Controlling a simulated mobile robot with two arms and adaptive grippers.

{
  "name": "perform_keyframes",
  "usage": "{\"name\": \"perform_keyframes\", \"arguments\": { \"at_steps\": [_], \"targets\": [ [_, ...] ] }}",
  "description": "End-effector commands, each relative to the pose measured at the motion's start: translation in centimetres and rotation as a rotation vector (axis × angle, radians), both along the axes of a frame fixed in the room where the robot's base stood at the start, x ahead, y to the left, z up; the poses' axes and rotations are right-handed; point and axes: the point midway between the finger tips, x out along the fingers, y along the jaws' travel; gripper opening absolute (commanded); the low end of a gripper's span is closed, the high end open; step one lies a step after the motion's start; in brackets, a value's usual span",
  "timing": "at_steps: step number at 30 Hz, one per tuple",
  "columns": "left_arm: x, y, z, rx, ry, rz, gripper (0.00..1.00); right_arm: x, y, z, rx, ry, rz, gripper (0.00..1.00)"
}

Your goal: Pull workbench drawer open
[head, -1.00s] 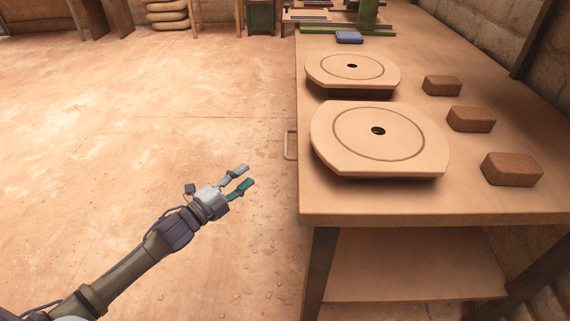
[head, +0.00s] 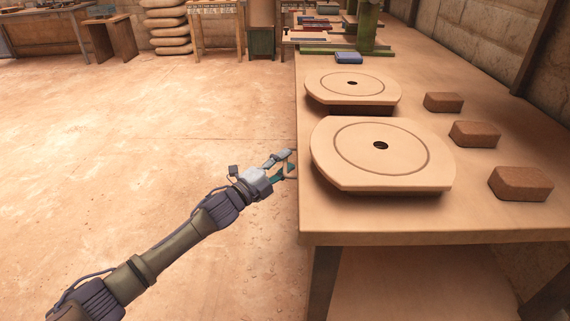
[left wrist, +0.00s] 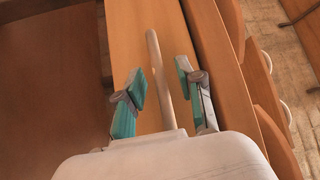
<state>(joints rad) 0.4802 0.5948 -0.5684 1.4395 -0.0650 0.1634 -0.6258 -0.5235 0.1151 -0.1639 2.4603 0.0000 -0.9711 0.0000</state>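The workbench (head: 400,216) stands on the right in the head view. Its drawer handle (head: 291,166) is a pale bar on the bench's left side, partly covered by my left gripper (head: 286,163). In the left wrist view, the handle (left wrist: 158,70) runs between the two teal-padded fingers of my left gripper (left wrist: 161,80). The fingers are apart, one on each side of the bar, with a visible gap to each. The drawer front (left wrist: 209,62) appears as a wooden panel there. No drawer juts out in the head view. My right gripper is not in view.
Two round-topped plates (head: 380,165) and several reddish bricks (head: 520,183) lie on the benchtop. In the left wrist view, more pale handles (left wrist: 286,107) show at the right. The floor (head: 130,150) left of the bench is clear.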

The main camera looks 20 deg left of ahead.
Motion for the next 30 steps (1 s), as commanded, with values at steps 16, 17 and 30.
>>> {"name": "perform_keyframes", "arguments": {
  "at_steps": [16,17,30],
  "targets": [
    [0.39,-0.24,0.06,-0.001,0.0,0.0,0.06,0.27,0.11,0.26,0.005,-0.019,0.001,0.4],
    [0.39,-0.24,0.06,-0.001,0.0,0.0,0.01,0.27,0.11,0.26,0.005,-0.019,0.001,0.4],
    [0.34,-0.11,0.01,0.0,0.001,0.0,0.0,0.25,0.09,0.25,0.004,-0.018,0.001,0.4]
  ]
}}
